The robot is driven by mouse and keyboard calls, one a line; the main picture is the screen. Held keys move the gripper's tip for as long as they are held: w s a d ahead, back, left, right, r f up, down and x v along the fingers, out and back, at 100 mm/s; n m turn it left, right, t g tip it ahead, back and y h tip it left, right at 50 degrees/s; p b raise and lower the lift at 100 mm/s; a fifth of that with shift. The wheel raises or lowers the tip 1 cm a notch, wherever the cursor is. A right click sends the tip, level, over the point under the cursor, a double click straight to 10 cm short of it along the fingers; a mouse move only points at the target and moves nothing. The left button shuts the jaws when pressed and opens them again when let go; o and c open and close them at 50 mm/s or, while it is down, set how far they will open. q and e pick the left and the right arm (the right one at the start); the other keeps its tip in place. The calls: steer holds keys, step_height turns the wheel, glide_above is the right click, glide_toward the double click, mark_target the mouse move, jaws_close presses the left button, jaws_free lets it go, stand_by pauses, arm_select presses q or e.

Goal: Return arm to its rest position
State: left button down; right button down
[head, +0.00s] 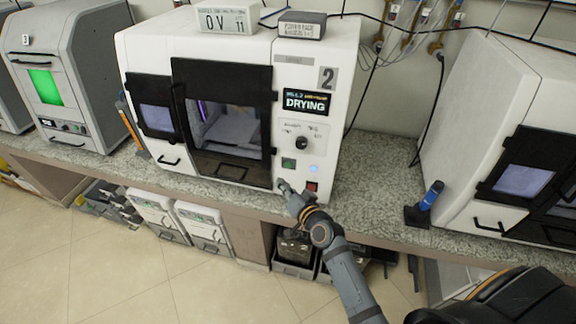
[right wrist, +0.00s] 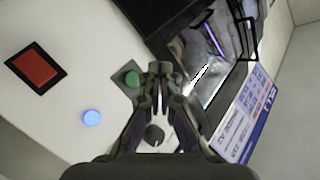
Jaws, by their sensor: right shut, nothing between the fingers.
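My right arm reaches up from the bottom of the head view. Its gripper (head: 282,185) is at the lower front of the white drying machine (head: 339,100), below the green button (head: 288,163) and left of the red switch (head: 312,186). In the right wrist view the gripper (right wrist: 161,70) has its fingers together and empty. The green button (right wrist: 132,79) shows just left of the fingertips there, and the red switch (right wrist: 36,67) is further left. I cannot tell whether the fingertips touch the panel. My left gripper is not in view.
A blue light (head: 313,169) glows on the panel. The speckled counter (head: 375,185) is clear right of the machine. A blue-handled tool (head: 430,197) stands near another white machine (head: 480,120). A grey machine (head: 85,70) stands left. Open floor (head: 110,260) lies in front.

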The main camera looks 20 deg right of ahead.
stand_by(0.5)
steer(key=s+d+f+n+g+h, duration=0.15)
steer(key=s+f, duration=0.35)
steer(key=f, duration=0.5)
steer(key=s+d+f+g, duration=0.1)
steer(key=s+f+g, duration=0.25)
steer(key=f, duration=0.75)
steer(key=s+d+f+n+g+h, duration=0.15)
steer(key=s+f, duration=0.35)
steer(key=f, duration=0.5)
steer(key=s+d+f+n+g, duration=0.1)
steer(key=s+d+f+g, duration=0.1)
steer(key=s+f, duration=0.4)
steer(key=s+d+f+n+g, duration=0.1)
steer(key=s+d+f+g, duration=0.2)
steer(key=s, duration=1.2)
steer(key=s+d+f+g+h+b, duration=0.1)
steer(key=s+d+f+g, duration=0.1)
steer(key=s+f, duration=0.6)
steer(key=s+g, duration=0.1)
steer(key=s, duration=0.2)
steer(key=shift+d+f+n, duration=0.3)
steer(key=shift+f+n, duration=0.05)
steer(key=shift+n, duration=0.05)
